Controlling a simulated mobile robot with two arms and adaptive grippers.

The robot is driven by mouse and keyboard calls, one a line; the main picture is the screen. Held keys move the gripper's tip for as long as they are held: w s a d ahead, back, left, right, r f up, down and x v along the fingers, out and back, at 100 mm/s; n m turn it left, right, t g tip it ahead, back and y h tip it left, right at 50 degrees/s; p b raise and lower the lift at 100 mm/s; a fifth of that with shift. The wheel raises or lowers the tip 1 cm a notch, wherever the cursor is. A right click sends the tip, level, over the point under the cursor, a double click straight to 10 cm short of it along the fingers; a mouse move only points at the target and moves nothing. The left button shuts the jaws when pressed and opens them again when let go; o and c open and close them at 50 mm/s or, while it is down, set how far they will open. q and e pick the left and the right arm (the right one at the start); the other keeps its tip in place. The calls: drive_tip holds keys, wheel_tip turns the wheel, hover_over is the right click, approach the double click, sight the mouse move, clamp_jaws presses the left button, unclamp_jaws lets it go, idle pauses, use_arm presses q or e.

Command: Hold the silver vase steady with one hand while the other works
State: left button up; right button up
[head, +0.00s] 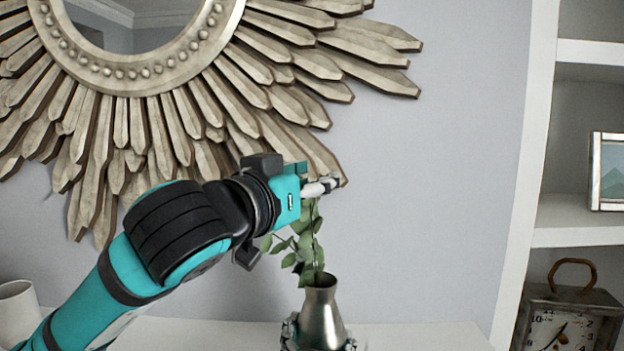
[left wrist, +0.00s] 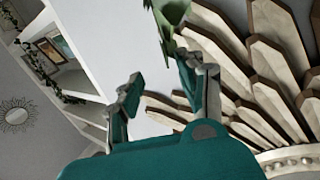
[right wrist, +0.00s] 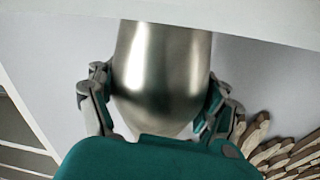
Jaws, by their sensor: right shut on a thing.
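The silver vase (head: 322,312) stands upright on the white surface at the bottom of the head view; its smooth body fills the right wrist view (right wrist: 165,75). My right gripper (right wrist: 160,102) is shut on it, one finger on each side. In the head view its fingers show low at the vase's sides. My left gripper (head: 326,187) is above the vase at the top of a leafy green sprig (head: 306,245). Its fingers stand apart in the left wrist view (left wrist: 161,84), with a leaf beside one tip. The sprig's leaves reach the vase mouth; its lower end is hidden.
A sunburst mirror (head: 255,75) hangs on the wall behind my left arm. White shelves (head: 582,235) at the right hold a clock (head: 567,325) and a framed picture (head: 612,175). A white cup-like object (head: 18,310) stands at the far left. The white surface (head: 420,337) right of the vase is clear.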

use_arm(q)
drive_tip(key=v, duration=1.2)
idle(0.6)
use_arm(e)
drive_tip(key=o, duration=1.5)
